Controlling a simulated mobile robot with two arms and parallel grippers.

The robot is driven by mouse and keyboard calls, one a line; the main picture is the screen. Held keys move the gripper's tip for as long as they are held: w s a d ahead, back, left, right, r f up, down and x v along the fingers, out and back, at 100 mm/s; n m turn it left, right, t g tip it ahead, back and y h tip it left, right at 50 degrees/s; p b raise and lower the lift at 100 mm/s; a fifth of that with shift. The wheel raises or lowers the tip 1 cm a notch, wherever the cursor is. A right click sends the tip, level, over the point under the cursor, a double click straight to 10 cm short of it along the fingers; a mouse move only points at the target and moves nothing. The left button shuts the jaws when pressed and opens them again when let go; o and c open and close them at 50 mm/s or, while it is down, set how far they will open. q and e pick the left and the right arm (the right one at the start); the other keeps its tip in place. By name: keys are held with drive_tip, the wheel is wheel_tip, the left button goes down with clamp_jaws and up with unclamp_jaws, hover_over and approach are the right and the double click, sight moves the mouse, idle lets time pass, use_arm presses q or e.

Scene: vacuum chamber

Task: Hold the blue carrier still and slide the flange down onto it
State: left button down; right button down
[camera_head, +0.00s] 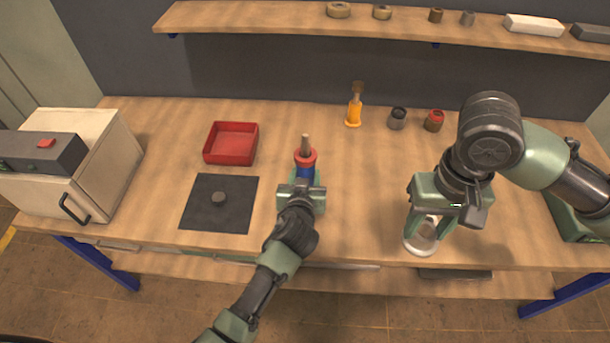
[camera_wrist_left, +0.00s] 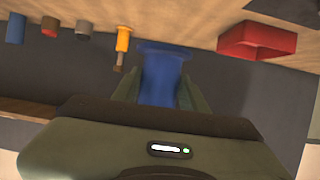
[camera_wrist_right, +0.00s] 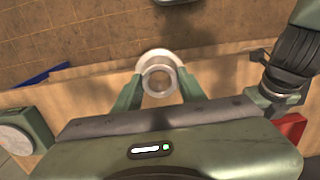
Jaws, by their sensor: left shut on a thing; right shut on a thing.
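The flange (camera_head: 418,246), a pale metal ring piece, is near the bench's front edge, to the right of the carrier. My right gripper (camera_head: 428,228) is shut on it from above. In the right wrist view its round opening (camera_wrist_right: 158,82) shows between the fingers.
A dark mat (camera_head: 235,215) with a small grey knob and a red tray (camera_head: 231,144) lie left of the carrier. An orange-handled tool (camera_head: 354,112) and small jars (camera_head: 398,118) stand behind. A white cabinet (camera_head: 95,150) is at left. Bench between carrier and flange is clear.

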use_arm(q)
drive_tip(key=shift+f+b, duration=6.6)
drive_tip(key=shift+f, duration=0.55)
drive_tip(key=shift+d, duration=0.1)
